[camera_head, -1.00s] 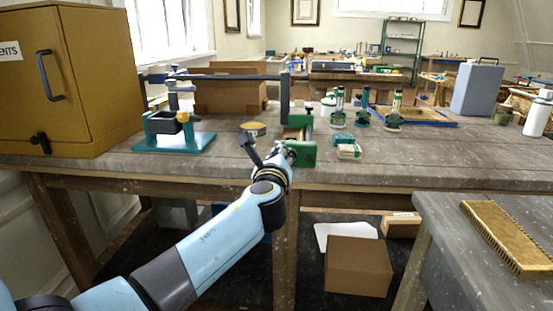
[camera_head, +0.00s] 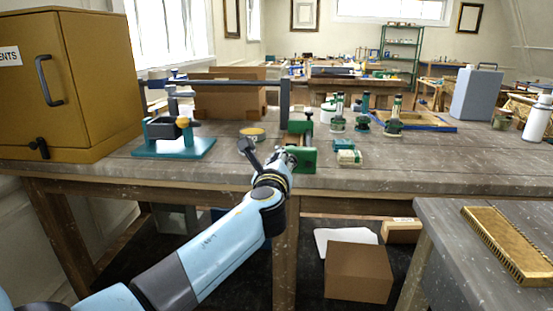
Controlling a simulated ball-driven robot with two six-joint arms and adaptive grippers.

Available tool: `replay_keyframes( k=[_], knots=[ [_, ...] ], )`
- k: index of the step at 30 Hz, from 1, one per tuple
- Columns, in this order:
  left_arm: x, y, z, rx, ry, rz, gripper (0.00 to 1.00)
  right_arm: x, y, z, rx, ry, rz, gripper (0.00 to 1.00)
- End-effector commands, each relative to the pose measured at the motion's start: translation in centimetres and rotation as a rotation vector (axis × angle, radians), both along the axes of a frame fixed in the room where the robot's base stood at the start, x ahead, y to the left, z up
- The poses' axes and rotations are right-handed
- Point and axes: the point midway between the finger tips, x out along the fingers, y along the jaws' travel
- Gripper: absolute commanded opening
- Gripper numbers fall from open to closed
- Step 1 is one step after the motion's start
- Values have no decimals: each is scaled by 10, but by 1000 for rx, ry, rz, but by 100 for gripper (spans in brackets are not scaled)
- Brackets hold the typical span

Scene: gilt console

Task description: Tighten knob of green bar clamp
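A green clamp-like fixture (camera_head: 304,160) stands near the front edge of the wooden workbench, with a dark upright post and a slim dark-topped part at its back. I take it to be the green bar clamp; its knob is not clearly visible. My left gripper (camera_head: 285,157) is at the near left side of this fixture, overlapping it in the picture. Whether they touch cannot be told. The fingers are small and partly lost against the green, so their opening is unclear. My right gripper is out of view.
A teal-based fixture (camera_head: 174,147) with an orange ball stands left on the workbench (camera_head: 400,178). A long dark bar (camera_head: 235,82) spans behind. A round yellow-topped tin (camera_head: 252,132), a small green-and-cream block (camera_head: 347,157) and several green-based tools stand nearby.

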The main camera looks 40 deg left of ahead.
Motion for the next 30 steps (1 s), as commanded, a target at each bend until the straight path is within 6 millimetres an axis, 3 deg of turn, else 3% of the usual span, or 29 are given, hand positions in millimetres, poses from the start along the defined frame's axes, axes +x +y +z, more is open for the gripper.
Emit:
replay_keyframes(
  k=[30],
  knots=[
    [12,-20,13,-1,-2,-2,0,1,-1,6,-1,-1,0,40]
  ],
)
